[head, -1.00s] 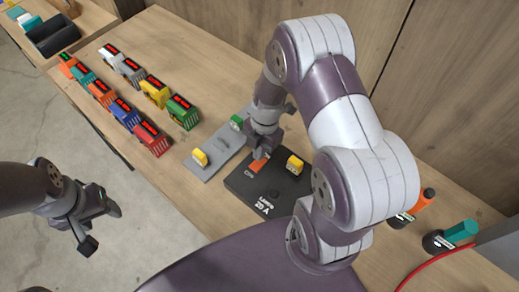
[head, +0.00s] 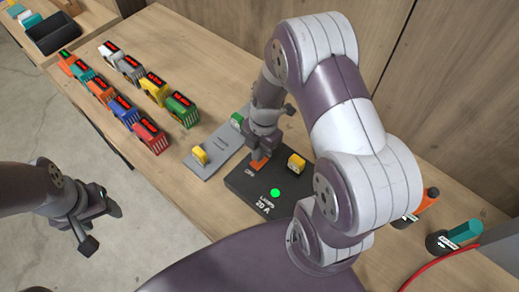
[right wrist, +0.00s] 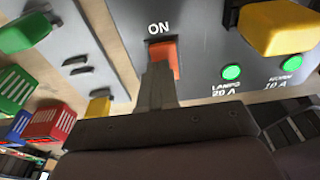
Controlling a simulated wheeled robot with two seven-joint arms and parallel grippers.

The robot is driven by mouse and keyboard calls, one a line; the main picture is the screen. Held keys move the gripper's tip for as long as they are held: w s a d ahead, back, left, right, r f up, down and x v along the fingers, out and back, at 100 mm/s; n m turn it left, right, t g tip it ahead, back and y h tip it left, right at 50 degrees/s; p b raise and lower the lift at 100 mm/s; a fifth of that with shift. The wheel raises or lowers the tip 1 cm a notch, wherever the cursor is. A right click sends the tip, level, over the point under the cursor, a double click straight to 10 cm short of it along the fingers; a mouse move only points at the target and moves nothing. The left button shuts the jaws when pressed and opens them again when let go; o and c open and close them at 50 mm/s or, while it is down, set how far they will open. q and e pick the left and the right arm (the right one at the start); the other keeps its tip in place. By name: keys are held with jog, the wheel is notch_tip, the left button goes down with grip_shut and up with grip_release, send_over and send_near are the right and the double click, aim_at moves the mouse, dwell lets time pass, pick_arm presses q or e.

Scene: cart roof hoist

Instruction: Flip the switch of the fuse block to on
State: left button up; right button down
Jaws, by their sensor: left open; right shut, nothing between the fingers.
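The dark fuse block (head: 245,188) lies on the table in the head view, marked LAMPS 20 A. Its orange switch (head: 257,166) also shows in the right wrist view (right wrist: 163,54), below the word ON. A green light (head: 275,193) glows on the block. The right wrist view shows two lit green lights, one by LAMPS 20 A (right wrist: 232,72) and one by a 10 A label (right wrist: 293,68). My right gripper (head: 260,152) is shut and empty, its fingertips at the switch, seemingly touching it. My left gripper (head: 100,228) is open over the floor, away from the block.
A yellow plug (head: 296,163) sits in the block. A grey plate (head: 208,168) beside it carries a yellow piece (head: 199,154) and a green piece (head: 236,121). Several coloured carts stand at the left. Orange- and teal-handled tools (head: 462,232) stand at the right, near a red cable.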

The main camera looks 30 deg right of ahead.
notch_tip(320, 180, up, 12)
jog(key=d+b, duration=0.1)
jog(key=d, duration=0.1)
jog(key=shift+w+r+b, duration=0.25)
jog(key=shift+w+b, duration=0.1)
jog(key=shift+w, duration=0.05)
jog(key=shift+a, duration=0.1)
